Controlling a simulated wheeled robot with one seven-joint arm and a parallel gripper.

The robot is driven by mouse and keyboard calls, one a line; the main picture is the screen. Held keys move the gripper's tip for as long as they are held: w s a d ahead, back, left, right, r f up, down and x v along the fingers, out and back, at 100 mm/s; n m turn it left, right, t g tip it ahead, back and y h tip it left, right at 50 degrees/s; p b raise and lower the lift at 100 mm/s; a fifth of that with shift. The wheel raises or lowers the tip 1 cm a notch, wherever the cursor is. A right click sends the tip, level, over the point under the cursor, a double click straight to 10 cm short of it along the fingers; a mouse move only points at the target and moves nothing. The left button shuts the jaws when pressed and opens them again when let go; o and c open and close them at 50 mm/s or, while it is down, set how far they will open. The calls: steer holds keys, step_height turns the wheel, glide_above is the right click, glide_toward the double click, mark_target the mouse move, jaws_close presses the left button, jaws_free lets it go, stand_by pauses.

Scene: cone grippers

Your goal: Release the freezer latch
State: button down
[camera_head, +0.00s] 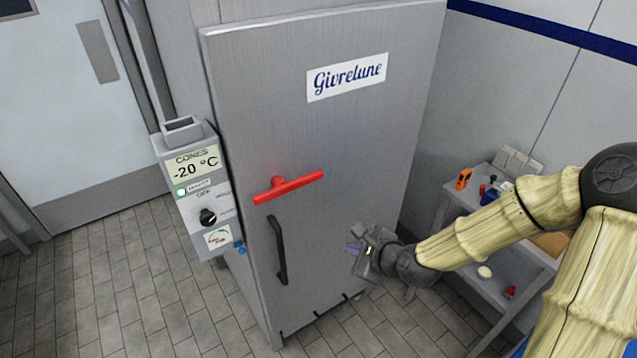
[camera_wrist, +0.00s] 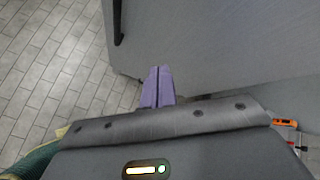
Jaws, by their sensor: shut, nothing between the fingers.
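The freezer (camera_head: 340,130) is a tall grey cabinet with a closed-looking door and a "Givrelune" label. Its red latch bar (camera_head: 288,187) lies nearly level, tilted up to the right, on a red pivot on the door. A black vertical handle (camera_head: 278,250) is below the latch; its end also shows in the wrist view (camera_wrist: 119,22). My gripper (camera_head: 354,248) is in front of the lower right of the door, right of and below the latch, apart from it. In the wrist view its purple fingers (camera_wrist: 157,86) are together and empty. The latch is not in the wrist view.
A control box (camera_head: 197,190) reading -20 °C, with a black knob, is at the freezer's left side. A shelf cart (camera_head: 470,215) with small items stands at the right, behind my arm. Tiled floor (camera_head: 110,270) is clear at the left.

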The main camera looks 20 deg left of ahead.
steer(key=w+a+r+m+t+y, duration=0.2)
steer(key=w+a+r+m+t, duration=0.1)
steer(key=r+m, duration=0.4)
steer(key=shift+a+r+m+y+p, duration=0.25)
steer(key=shift+a+m+y+p, duration=0.2)
steer(key=shift+m, duration=0.15)
steer(key=w+a+p, duration=0.5)
steer(key=w+a, duration=0.1)
steer(key=a, duration=0.1)
steer(key=shift+a+r, duration=0.15)
steer(key=shift+r, duration=0.15)
steer(key=shift+w+d+r, duration=0.1)
steer(key=shift+w+d, duration=0.1)
steer(key=shift+w, duration=0.05)
